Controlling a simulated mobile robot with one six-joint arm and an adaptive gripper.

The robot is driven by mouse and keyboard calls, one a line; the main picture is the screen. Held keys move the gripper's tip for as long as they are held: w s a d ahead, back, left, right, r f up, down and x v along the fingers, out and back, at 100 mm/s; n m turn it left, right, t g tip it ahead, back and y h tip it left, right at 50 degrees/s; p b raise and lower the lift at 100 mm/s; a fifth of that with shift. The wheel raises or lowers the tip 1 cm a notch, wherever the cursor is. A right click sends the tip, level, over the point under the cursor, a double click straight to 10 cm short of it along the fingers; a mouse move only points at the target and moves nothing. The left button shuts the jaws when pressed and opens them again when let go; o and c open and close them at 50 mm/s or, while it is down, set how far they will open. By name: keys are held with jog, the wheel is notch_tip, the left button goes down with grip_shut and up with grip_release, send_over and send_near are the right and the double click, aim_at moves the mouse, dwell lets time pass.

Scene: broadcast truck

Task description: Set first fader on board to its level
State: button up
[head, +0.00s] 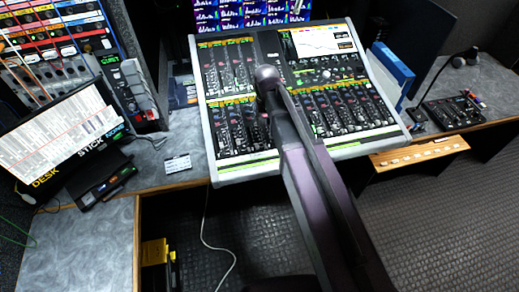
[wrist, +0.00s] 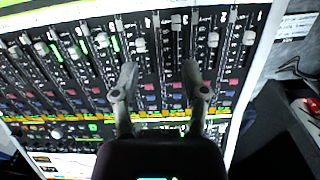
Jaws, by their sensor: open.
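The board (head: 243,168) is a wide mixing desk with two banks of faders and a screen at its upper right. In the wrist view its front edge is at the top, so it appears turned around. Several grey fader caps stand at differing heights there; the one nearest the board's side edge, likely the first fader (wrist: 248,37), is at the right. Other caps include one (wrist: 213,39) beside it and a higher one (wrist: 177,21). My gripper (wrist: 160,72) is open and empty over the fader strips, left of the first fader. In the head view my arm hides the fingers.
A white card (head: 178,164) lies on the desk left of the board; it also shows in the wrist view (wrist: 297,26). A tilted screen (head: 60,135) and a patch panel (head: 58,45) stand at left. Blue binders (head: 390,70) stand at right.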

aim_at(257, 144)
jog(key=a, duration=0.1)
jog(key=w+a+f, duration=0.1)
jog(key=a, duration=0.1)
jog(key=shift+w+f, duration=0.1)
jog(key=shift+w, duration=0.1)
jog(key=shift+f+b, duration=0.15)
jog(key=shift+b, duration=0.25)
notch_tip(257, 144, down, 14)
jog(key=b, duration=1.3)
jog(key=shift+r, duration=0.25)
grip_shut()
